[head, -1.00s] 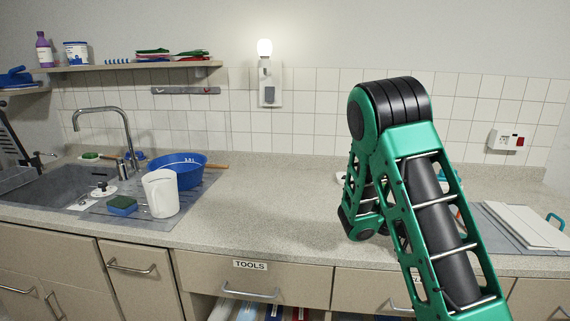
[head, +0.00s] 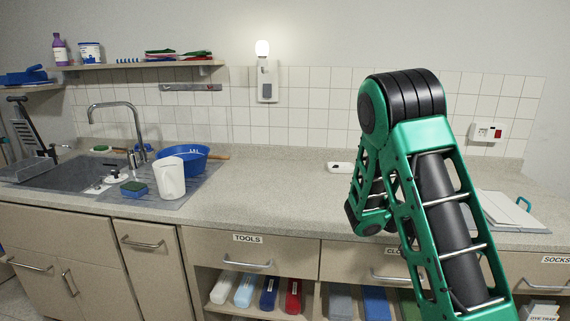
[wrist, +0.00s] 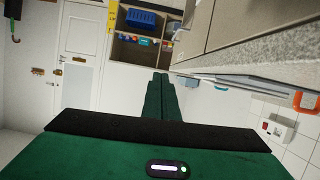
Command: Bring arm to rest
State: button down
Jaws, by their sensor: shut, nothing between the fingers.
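My green and black arm (head: 435,190) stands folded at the right of the head view, its elbow raised in front of the counter. My gripper shows in the wrist view (wrist: 161,74), with its two green fingers together and nothing between them. It points toward open room, with a door and a shelf unit beyond. In the head view the gripper is hidden.
The counter (head: 270,185) runs across, its middle clear. A sink (head: 75,172), blue bowl (head: 190,158), white jug (head: 170,178) and sponge (head: 133,188) are left. A white board (head: 495,208) lies right. The wrist view shows a door (wrist: 82,60) and shelf unit (wrist: 140,45).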

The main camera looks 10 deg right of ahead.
jog(key=s+a+r+n+t+y, duration=0.3)
jog(key=s+a+n+t+y, duration=0.2)
jog(key=s+a+n+y, duration=0.8)
jog(key=s+a+n, duration=0.2)
jog(key=s+a, duration=0.3)
jog(key=a, duration=0.4)
jog(key=shift+s, duration=0.3)
jog(key=shift+a, duration=0.1)
jog(key=shift+w+f, duration=0.3)
jog(key=shift+w, duration=0.3)
